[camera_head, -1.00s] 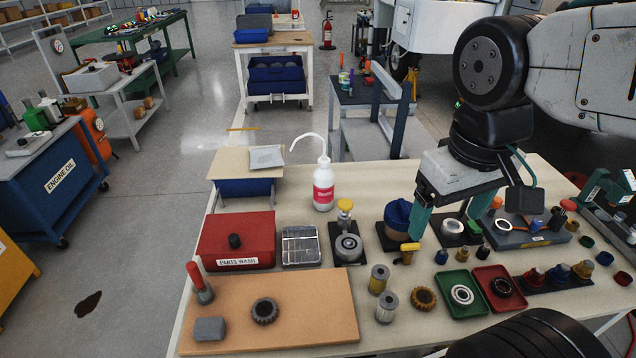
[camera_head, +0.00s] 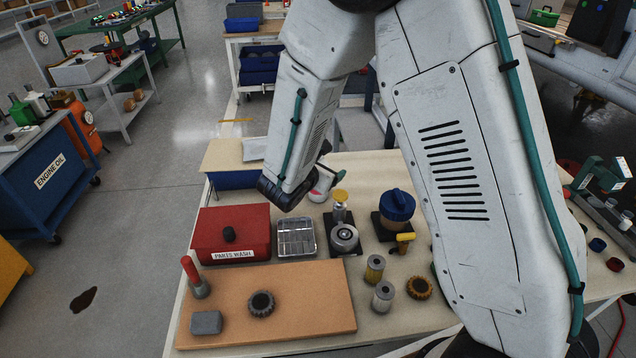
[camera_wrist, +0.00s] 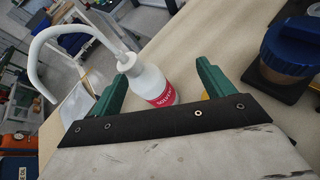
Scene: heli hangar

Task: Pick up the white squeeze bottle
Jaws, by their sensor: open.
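The white squeeze bottle (camera_wrist: 152,84) with a red label and a bent white spout stands on the table. In the wrist view it appears between and beyond the two green fingers of my gripper (camera_wrist: 162,82), which is open and empty. The bottle seems closer to the left finger; I cannot tell whether they touch. In the head view my arm hides most of the bottle, and only a bit of its white body and red label (camera_head: 321,190) shows.
A red parts wash box (camera_head: 230,236), a metal tray (camera_head: 296,240) and a bearing on a dark stand (camera_head: 344,238) are near the bottle. A blue-lidded jar (camera_head: 397,206) stands to the right. A tan board (camera_head: 310,300) lies in front.

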